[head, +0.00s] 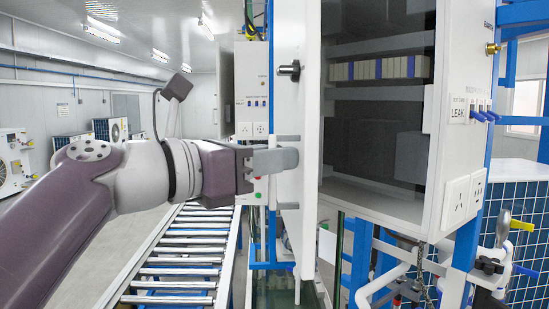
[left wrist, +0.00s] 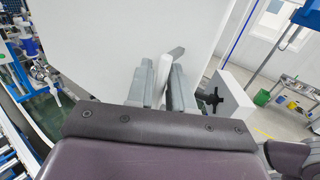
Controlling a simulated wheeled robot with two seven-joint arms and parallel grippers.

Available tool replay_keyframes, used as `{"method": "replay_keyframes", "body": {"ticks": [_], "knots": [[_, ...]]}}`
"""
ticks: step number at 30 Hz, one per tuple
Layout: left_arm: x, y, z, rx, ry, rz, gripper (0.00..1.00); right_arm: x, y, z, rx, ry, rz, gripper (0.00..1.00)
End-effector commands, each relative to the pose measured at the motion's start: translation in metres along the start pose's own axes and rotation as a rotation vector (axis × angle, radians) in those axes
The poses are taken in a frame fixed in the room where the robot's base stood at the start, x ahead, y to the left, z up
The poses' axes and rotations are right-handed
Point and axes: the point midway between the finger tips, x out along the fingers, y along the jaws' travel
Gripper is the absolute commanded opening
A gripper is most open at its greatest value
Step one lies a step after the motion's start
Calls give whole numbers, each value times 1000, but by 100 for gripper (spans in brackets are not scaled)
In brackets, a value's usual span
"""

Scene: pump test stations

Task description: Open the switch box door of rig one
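The switch box (head: 458,120) stands right of centre in the head view with its front uncovered. Its white door (head: 312,110) stands swung out at the left side, nearly edge-on. A dark knob (head: 289,70) is high on the door, and grey handle mounts (head: 289,206) are lower down. My left gripper (head: 275,160) is at the door's outer face, between these mounts. In the left wrist view, its fingers (left wrist: 162,88) are on both sides of a pale bar, apparently the handle, in front of the white door panel (left wrist: 110,35). My right gripper is not seen.
A roller conveyor (head: 180,262) runs below my left arm. White pipes and valves (head: 400,275) lie under the box. Sockets (head: 456,203) and blue switches are on its right side. A blue frame (head: 360,255) supports the rig. Open floor shows at the left.

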Motion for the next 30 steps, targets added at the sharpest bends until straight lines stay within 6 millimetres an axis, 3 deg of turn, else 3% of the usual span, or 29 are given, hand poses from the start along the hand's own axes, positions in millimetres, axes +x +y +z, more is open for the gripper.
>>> {"method": "replay_keyframes", "body": {"ticks": [11, 16, 19, 22, 30], "knots": [[0, 0, 3, 1, 0, -1, 36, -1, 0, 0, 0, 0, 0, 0], [1, 1, 25, 3, 0, -1, 36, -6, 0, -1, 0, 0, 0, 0], [3, 0, 50, 0, 1, -2, 36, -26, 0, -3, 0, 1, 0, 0], [11, -21, 55, 2, 0, -6, 36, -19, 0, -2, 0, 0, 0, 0], [32, -68, 87, 0, -1, -7, 36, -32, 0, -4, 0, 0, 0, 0]]}}
